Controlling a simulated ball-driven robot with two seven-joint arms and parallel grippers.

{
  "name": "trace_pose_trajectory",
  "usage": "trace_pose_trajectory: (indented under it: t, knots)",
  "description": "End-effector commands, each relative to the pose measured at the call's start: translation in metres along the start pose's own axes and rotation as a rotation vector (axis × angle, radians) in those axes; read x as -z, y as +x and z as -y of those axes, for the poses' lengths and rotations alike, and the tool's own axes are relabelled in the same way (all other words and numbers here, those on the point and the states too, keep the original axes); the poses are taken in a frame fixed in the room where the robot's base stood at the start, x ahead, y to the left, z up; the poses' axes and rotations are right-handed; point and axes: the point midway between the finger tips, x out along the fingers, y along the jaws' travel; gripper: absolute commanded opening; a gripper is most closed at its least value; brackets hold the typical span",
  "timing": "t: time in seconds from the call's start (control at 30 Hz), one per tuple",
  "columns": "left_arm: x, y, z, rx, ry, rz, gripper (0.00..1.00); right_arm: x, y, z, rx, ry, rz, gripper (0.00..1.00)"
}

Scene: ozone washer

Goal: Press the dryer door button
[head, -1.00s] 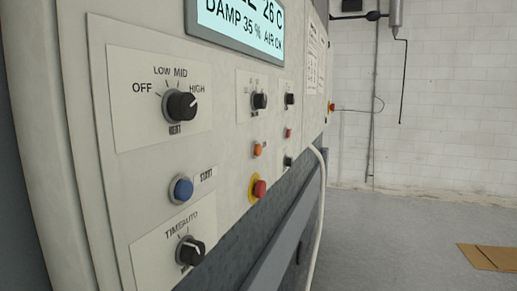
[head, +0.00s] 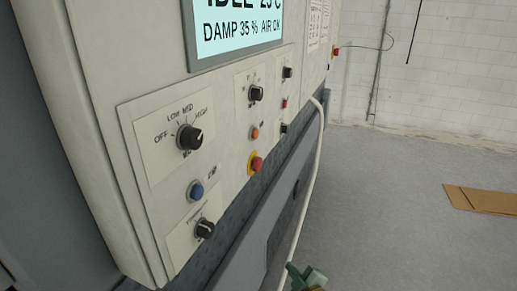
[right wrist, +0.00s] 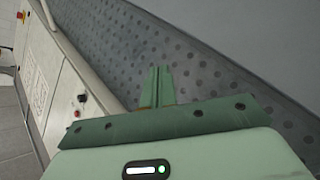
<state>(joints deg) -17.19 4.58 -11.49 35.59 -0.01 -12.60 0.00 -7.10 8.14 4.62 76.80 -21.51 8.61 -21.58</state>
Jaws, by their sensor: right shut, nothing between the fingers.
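The pale dryer control panel (head: 215,150) fills the left of the head view. It carries a blue button (head: 196,190), an orange button (head: 254,133), a red mushroom button on a yellow ring (head: 255,163) and a small red button (head: 284,103). No label that I can read marks any of them as the door button. My right gripper (head: 293,268) shows at the bottom edge of the head view, below and apart from the buttons. In the right wrist view its two green fingers (right wrist: 157,87) are together and empty, in front of a grey dimpled surface. My left gripper is out of view.
A lit display (head: 235,27) sits above the knobs. A pale hose (head: 313,165) hangs along the machine's side. Open grey floor lies to the right, with flat cardboard (head: 480,200) on it. A small red button on the panel also shows in the right wrist view (right wrist: 77,114).

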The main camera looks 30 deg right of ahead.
Motion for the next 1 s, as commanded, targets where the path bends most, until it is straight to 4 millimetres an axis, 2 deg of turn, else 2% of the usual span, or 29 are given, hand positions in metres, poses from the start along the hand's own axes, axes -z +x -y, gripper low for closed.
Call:
trace_pose_trajectory:
  t: [0.03,0.17,0.3,0.4,0.5,0.6,0.7,1.0]
  knots:
    - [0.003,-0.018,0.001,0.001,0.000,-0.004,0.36,0.028,0.001,-0.037,-0.049,-0.030,-0.044,0.00]
    - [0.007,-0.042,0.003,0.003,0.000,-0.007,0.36,0.084,0.000,-0.110,-0.169,-0.115,-0.146,0.00]
    - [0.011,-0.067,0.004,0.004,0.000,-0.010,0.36,0.144,-0.011,-0.185,-0.303,-0.213,-0.248,0.00]
    - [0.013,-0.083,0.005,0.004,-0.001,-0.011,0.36,0.181,-0.022,-0.232,-0.391,-0.279,-0.308,0.00]
    - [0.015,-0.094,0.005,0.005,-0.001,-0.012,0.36,0.210,-0.034,-0.266,-0.462,-0.335,-0.352,0.00]
    - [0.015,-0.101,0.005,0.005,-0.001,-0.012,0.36,0.230,-0.044,-0.289,-0.512,-0.376,-0.381,0.00]
    - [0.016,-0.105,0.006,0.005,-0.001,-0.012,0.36,0.240,-0.050,-0.302,-0.541,-0.398,-0.398,0.00]
    - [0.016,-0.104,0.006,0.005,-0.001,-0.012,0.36,0.243,-0.051,-0.305,-0.552,-0.408,-0.404,0.00]
